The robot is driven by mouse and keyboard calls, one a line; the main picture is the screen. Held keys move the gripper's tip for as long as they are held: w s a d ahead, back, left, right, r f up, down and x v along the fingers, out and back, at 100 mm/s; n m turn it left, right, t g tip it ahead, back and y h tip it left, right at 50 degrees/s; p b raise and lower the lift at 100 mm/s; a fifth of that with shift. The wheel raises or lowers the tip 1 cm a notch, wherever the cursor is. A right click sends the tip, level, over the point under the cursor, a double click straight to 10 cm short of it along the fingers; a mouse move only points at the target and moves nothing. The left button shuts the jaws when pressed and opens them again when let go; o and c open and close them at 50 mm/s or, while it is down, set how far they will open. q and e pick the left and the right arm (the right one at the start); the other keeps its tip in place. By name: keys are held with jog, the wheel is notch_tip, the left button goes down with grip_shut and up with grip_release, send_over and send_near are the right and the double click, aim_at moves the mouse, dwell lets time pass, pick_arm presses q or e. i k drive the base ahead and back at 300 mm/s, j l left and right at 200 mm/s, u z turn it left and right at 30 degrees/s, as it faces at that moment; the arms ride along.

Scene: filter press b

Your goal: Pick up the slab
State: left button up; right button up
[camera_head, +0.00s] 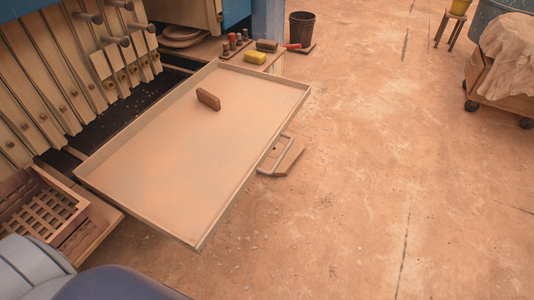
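A small brown slab (208,99) stands on its narrow edge on a large shallow tray (296,88). It is towards the tray's far left part, apart from the rims. The rest of the tray's floor is bare. Neither my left gripper nor my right gripper shows in this view.
A filter press (88,60) with upright plates stands at left. Wooden grates (42,206) lie at lower left. A yellow block (255,57) and small bottles (232,41) stand behind the tray. A dark bucket (302,28) and loaded cart (500,90) stand farther off.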

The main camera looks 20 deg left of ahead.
aim_at(209, 99)
jog(key=i+l, duration=0.25)
jog(key=i, duration=0.15)
jog(key=i+l, duration=0.2)
jog(key=i, duration=0.25)
jog(key=i+u, duration=0.1)
jog(key=u, duration=0.4)
jog(key=l+u, duration=0.15)
jog(key=u, duration=0.35)
jog(key=i+l+u, duration=0.15)
jog(key=u, duration=0.3)
